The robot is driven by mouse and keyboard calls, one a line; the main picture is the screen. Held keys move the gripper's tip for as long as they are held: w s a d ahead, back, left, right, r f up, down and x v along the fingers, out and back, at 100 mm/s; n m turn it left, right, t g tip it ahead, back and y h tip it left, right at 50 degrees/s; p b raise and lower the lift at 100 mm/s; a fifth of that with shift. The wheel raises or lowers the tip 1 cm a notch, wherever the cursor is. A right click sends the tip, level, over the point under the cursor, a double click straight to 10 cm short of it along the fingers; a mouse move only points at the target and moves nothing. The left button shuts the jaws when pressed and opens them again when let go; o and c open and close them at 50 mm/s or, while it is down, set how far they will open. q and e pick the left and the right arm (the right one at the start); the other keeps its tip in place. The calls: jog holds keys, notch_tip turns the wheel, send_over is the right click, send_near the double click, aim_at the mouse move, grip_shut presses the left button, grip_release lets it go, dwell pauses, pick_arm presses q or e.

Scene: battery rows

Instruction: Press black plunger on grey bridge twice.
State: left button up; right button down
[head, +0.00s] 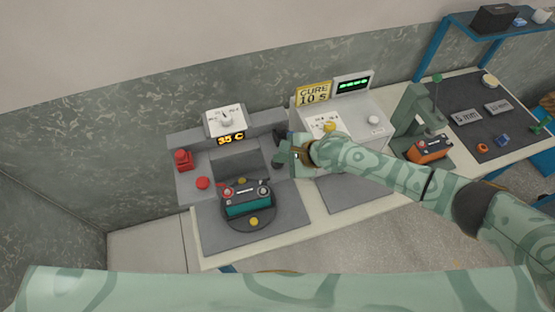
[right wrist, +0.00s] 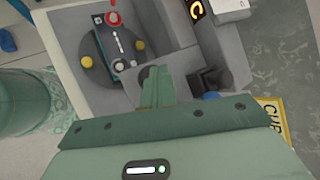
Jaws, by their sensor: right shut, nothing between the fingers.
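The grey bridge (head: 262,126) spans the back of the left station and carries a white dial and an orange "35 C" display. A small black part (head: 281,134), which looks like the plunger, shows at its right end, partly hidden by my right gripper (head: 284,156). In the right wrist view a black blocky part (right wrist: 207,80) lies just right of the right gripper's fingertips (right wrist: 156,75). The right gripper is shut and empty, close to the plunger; I cannot tell whether they touch. My left gripper is not in view.
A teal and black battery (head: 248,203) sits on a dark turntable (head: 254,222) in front. A red button (head: 202,183) and red knob (head: 182,160) are left. A "CURE 10 s" sign (head: 314,94) stands right, with an orange battery (head: 430,149) under a press farther right.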

jog(key=shift+f+b, duration=0.35)
jog(key=shift+f, duration=0.25)
jog(key=shift+r, duration=0.1)
dwell(0.5)
jog(key=shift+r+p, duration=1.35)
jog(key=shift+p, duration=0.3)
notch_tip(320, 180, up, 5)
jog(key=p, duration=0.5)
jog(key=shift+p, duration=0.35)
